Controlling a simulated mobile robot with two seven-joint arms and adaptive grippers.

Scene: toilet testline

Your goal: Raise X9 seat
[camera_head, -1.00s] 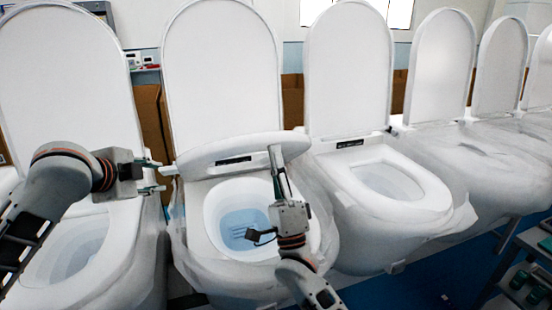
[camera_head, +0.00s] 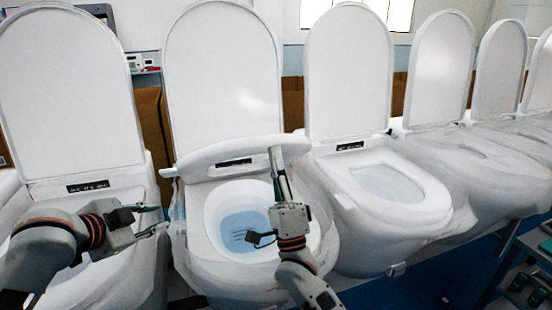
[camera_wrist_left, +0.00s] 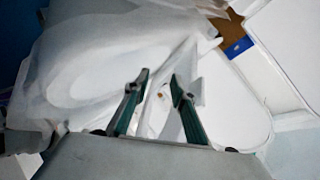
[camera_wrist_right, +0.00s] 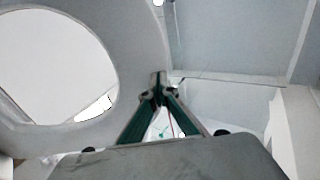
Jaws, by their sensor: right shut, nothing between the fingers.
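The white seat (camera_head: 235,148) of the second toilet from the left is tilted up, seen nearly edge-on, in front of that toilet's raised lid (camera_head: 222,75). Its bowl (camera_head: 212,215) is uncovered below. My right gripper (camera_head: 275,152) is shut and empty, with its fingertips at the right part of the seat. In the right wrist view the shut fingers (camera_wrist_right: 158,85) are near the seat ring (camera_wrist_right: 135,60); exact contact is unclear. My left gripper (camera_head: 158,218) is open and empty, left of this bowl and over the leftmost toilet's side. No X9 label is readable.
The leftmost toilet (camera_head: 90,195) stands close beside, its lid (camera_head: 60,90) raised. To the right, another toilet (camera_head: 385,210) and several more stand in a row with raised lids. A dark shelf rack (camera_head: 525,265) is at the lower right.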

